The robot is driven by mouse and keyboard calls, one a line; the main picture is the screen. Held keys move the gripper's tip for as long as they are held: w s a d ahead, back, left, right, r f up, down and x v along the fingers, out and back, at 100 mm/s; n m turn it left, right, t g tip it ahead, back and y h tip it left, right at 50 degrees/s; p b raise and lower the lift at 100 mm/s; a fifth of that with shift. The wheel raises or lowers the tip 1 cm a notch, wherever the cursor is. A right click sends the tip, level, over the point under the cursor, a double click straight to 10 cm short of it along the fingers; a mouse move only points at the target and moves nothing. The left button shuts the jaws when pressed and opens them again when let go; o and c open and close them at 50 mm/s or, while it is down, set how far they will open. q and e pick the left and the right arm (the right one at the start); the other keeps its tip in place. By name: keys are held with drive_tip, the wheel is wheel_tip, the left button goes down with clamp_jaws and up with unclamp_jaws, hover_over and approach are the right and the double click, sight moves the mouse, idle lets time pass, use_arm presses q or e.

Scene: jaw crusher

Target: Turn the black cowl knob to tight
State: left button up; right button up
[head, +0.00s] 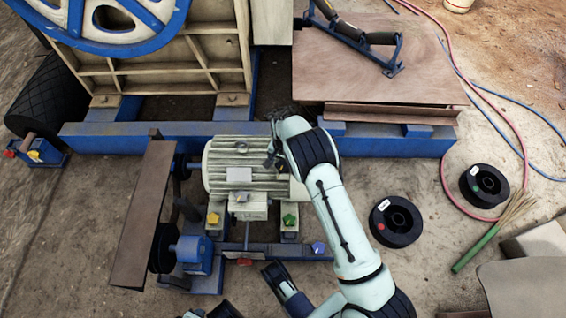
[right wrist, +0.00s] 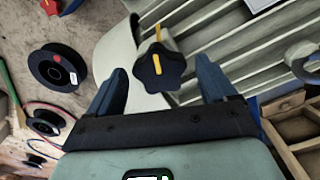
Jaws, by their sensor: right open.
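The black cowl knob (right wrist: 150,75) is a lobed star knob with a yellow stripe. It shows in the right wrist view, on a short pale post at the motor's pale end cover. My right gripper (right wrist: 160,72) is open, with one finger on each side of the knob and visible gaps to both. It holds nothing.
Yellow (head: 213,219), green (head: 289,220) and purple (head: 318,247) knobs sit around the motor's feet. A blue frame beam (head: 110,140) runs behind it. Black spools (head: 396,221) lie on the ground to the right. A brown guard plate (head: 143,215) stands at left.

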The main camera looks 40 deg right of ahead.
sight(283, 165)
drive_tip(key=c, duration=1.1)
drive_tip(key=shift+o, duration=0.2)
drive_tip(key=shift+m, duration=0.7)
drive_tip(key=o, duration=1.1)
drive_tip(key=shift+c, duration=0.2)
drive_tip(key=shift+r, duration=0.1)
wheel_tip(283, 165, up, 3)
drive_tip(key=shift+r+p, duration=0.2)
drive_tip(key=shift+p, duration=0.3)
use_arm(q)
drive_tip(key=shift+g+h, duration=0.3)
drive_tip(key=shift+h, duration=0.1)
drive_tip(key=s+r, duration=0.1)
drive_tip(key=s+d+r+p, duration=0.1)
drive_tip(key=d+r+p, duration=0.1)
drive_tip(key=r, duration=0.1)
drive_tip(key=shift+s+d+r, duration=0.1)
drive_tip(key=shift+s+d, duration=0.1)
drive_tip(key=shift+s, duration=0.2)
use_arm(e)
wheel_tip(283, 165, up, 10)
